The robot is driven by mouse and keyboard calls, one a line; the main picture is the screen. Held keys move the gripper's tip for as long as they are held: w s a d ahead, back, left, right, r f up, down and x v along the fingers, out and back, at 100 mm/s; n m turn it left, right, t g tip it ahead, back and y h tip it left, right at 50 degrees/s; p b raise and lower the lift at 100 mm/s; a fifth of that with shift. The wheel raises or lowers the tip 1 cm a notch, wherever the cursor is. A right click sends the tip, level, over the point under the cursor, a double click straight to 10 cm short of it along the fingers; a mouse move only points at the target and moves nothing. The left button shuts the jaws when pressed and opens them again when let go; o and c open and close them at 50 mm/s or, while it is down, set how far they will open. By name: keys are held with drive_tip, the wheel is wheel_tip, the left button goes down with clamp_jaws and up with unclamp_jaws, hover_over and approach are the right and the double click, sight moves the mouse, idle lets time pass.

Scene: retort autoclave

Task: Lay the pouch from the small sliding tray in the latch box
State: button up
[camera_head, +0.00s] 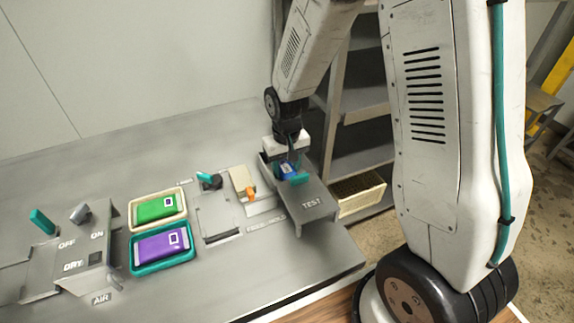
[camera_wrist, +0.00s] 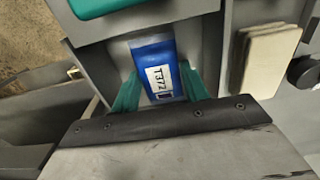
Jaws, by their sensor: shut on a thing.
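A blue pouch (camera_head: 288,170) lies in the small sliding tray (camera_head: 309,202), a grey drawer marked TEST. In the wrist view the pouch (camera_wrist: 154,62) shows a white label reading T372. My gripper (camera_wrist: 157,88) has its teal fingers on both sides of the pouch and is shut on it. The pouch is still within the walls of the tray (camera_wrist: 200,30); whether it touches the floor I cannot tell. Left of the tray is a cream part with an orange piece (camera_head: 243,183), perhaps the latch box's lid and latch; its inside is not visible.
A green pouch (camera_head: 158,208) lies in a cream tray and a purple pouch (camera_head: 161,248) in a teal tray. A grey panel with a teal lever (camera_head: 42,221) stands at the left. A grey plate fixture (camera_head: 214,218) stands between. A shelf rack with a basket (camera_head: 360,192) is at the right.

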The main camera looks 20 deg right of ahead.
sight(287, 169)
drive_tip(key=o, duration=1)
wheel_tip(287, 169, up, 12)
drive_tip(key=r, duration=0.1)
drive_tip(key=shift+t, duration=0.6)
drive_tip(key=s+d+r, duration=0.1)
drive_tip(key=s+r, duration=0.3)
drive_tip(key=s, duration=0.4)
drive_tip(key=s+d+r, duration=0.1)
drive_tip(key=s+r, duration=0.3)
drive_tip(key=s, duration=0.4)
drive_tip(key=s+d+r, duration=0.1)
drive_tip(key=s+r, duration=0.3)
drive_tip(key=s, duration=0.5)
drive_tip(key=shift+d+r, duration=0.15)
drive_tip(key=shift+r, duration=0.25)
